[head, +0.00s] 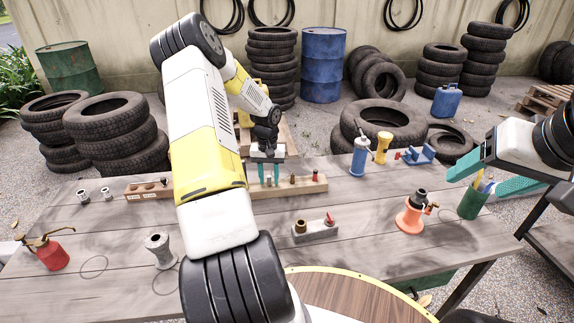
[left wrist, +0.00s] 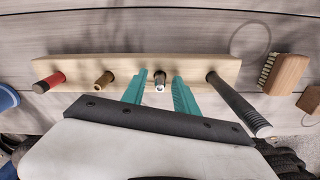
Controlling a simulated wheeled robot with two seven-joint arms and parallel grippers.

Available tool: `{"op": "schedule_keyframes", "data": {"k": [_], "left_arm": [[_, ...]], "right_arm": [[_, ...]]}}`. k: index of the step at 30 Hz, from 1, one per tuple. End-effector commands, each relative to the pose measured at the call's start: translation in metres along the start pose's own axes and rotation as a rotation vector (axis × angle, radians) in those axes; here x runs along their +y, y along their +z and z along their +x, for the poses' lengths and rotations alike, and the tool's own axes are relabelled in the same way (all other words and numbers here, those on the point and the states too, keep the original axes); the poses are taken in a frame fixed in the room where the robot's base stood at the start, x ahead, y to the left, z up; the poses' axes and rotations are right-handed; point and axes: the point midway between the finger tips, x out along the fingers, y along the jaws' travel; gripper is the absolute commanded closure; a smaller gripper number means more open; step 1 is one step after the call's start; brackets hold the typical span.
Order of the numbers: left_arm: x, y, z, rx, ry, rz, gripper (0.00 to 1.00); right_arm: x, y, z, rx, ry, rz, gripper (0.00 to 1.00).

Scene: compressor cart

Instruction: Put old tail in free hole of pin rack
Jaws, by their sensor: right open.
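The pin rack is a pale wooden board (head: 303,188) on the table, also seen in the left wrist view (left wrist: 205,64). A red-ended pin (left wrist: 48,82), a brass-coloured pin (left wrist: 104,79), a small dark piece with a bright end (left wrist: 160,81) and a long black-handled tool (left wrist: 238,104) stand in it. My left gripper (head: 269,172) is over the rack, its teal fingers on either side of the small piece with gaps showing. I cannot tell whether that piece is the old tail.
A grey block (head: 316,231) holds a brass fitting and a red-handled part. An orange stand (head: 410,217), a green cup (head: 473,203), a blue cylinder (head: 359,157), a grey fitting (head: 160,251) and a red oil can (head: 50,253) stand around the table. A wooden brush (left wrist: 286,73) lies beside the rack.

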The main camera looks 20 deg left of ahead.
Motion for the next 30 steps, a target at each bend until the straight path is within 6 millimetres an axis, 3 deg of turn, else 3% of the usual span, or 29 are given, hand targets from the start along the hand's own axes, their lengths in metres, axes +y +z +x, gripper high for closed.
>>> {"op": "schedule_keyframes", "data": {"k": [7, 10, 21, 30], "left_arm": [[-0.001, 0.000, -0.002, 0.001, 0.000, -0.001, 0.65], [-0.001, -0.001, -0.012, 0.002, -0.002, 0.000, 0.65], [-0.001, -0.001, -0.089, 0.004, -0.002, -0.001, 0.65], [0.001, 0.001, -0.125, 0.004, -0.002, 0.003, 0.65]], "right_arm": [[0.000, 0.000, 0.000, 0.000, 0.000, 0.000, 0.33], [0.000, 0.000, 0.000, 0.000, 0.000, 0.000, 0.33], [0.000, 0.000, 0.000, 0.000, 0.000, 0.000, 0.33], [0.000, 0.000, 0.000, 0.000, 0.000, 0.000, 0.33]]}}
